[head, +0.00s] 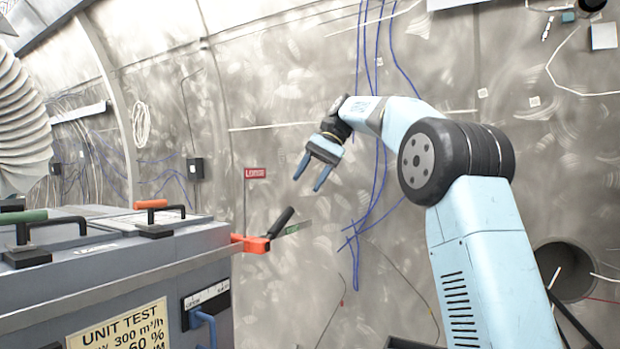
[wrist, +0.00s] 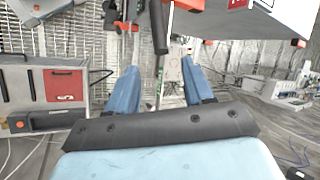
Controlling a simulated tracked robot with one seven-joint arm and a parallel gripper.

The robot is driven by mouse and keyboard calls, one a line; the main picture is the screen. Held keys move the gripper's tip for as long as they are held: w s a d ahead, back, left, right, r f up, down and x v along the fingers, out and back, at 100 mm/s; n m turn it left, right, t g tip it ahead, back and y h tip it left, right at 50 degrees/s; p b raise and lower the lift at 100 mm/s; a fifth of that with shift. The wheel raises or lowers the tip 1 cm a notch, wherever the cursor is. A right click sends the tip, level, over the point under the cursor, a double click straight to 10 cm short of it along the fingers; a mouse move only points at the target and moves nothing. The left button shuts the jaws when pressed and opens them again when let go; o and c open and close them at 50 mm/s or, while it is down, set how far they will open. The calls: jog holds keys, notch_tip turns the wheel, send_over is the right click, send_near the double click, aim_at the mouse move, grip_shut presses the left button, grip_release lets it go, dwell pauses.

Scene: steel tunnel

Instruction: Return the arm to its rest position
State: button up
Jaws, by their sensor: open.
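My arm reaches up from the lower right in the head view and bends over to the left. My gripper (head: 309,178) hangs in the air at its end, open and empty, with its two blue fingers apart and pointing down-left. It is above and to the right of a black-handled lever (head: 280,222) on an orange bracket (head: 252,243) at the corner of a grey unit (head: 120,262). In the wrist view my gripper (wrist: 158,72) shows its two fingers spread, with a black bar (wrist: 159,28) seen between them. I cannot tell how far that bar is from the fingers.
The grey unit fills the lower left, with orange (head: 150,204) and green (head: 23,216) handles on top. A ribbed white duct (head: 22,125) is at far left. Blue cables (head: 379,130) run down the curved steel wall. A round opening (head: 565,271) is at lower right.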

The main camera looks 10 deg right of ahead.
jog(key=shift+s, duration=0.1)
jog(key=s+d+f+t+h, duration=0.2)
jog(key=s+d+f, duration=0.2)
jog(key=s, duration=0.5)
jog(key=s+d+f+t+h, duration=0.1)
jog(key=s+d+f+t, duration=0.15)
jog(key=s, duration=0.75)
jog(key=s+d+f+n+t+h, duration=0.1)
jog(key=s+d+f, duration=0.3)
jog(key=s+f, duration=0.5)
jog(key=s+d+f+n+t+h, duration=0.1)
jog(key=s+d+f, duration=0.3)
jog(key=s+f, duration=0.5)
jog(key=shift+s+d+f+t+h, duration=0.15)
jog(key=shift+d+t+h, duration=0.2)
jog(key=shift+h, duration=0.25)
